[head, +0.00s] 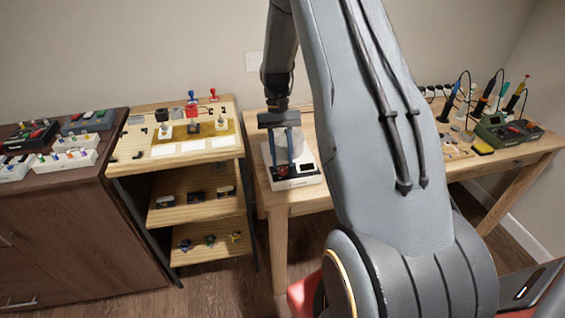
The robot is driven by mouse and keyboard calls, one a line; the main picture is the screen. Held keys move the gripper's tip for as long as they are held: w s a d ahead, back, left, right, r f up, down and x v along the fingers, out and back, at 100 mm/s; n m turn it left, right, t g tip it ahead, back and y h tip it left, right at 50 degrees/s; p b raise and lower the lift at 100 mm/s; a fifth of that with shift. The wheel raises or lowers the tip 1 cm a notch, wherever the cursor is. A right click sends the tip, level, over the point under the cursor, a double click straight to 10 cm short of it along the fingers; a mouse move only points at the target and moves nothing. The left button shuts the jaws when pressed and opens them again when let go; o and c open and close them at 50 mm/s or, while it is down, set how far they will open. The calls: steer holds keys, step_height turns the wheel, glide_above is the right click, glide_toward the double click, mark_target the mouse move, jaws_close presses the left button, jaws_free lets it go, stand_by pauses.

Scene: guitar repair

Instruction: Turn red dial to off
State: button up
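A white device (305,182) with a black front panel stands at the left end of the wooden table. A small red part (282,170), which looks like the red dial, shows on its front left. Its setting is too small to read. My gripper (283,163) points down over the device, its two fingers apart and their tips close to the red part. I cannot tell whether the tips touch it.
A wooden shelf unit (190,217) with small parts stands left of the table. A dark cabinet (70,235) bearing several pedals is farther left. Soldering tools and a green station (497,132) stand on the table's right. My arm hides the table's middle.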

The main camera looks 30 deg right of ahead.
steer(key=b+v, duration=0.1)
steer(key=v, duration=0.5)
steer(key=shift+r, duration=0.1)
stand_by(0.3)
steer(key=s+a+r+n+t, duration=0.2)
steer(key=s+a, duration=0.6)
steer(key=s, duration=0.1)
steer(key=s+a+r+n+t+h, duration=0.1)
steer(key=s+a+n+t, duration=0.2)
steer(key=s+a, duration=0.5)
steer(key=shift+s+a+r, duration=0.15)
steer(key=shift+s+r, duration=0.25)
steer(key=shift+s, duration=0.8)
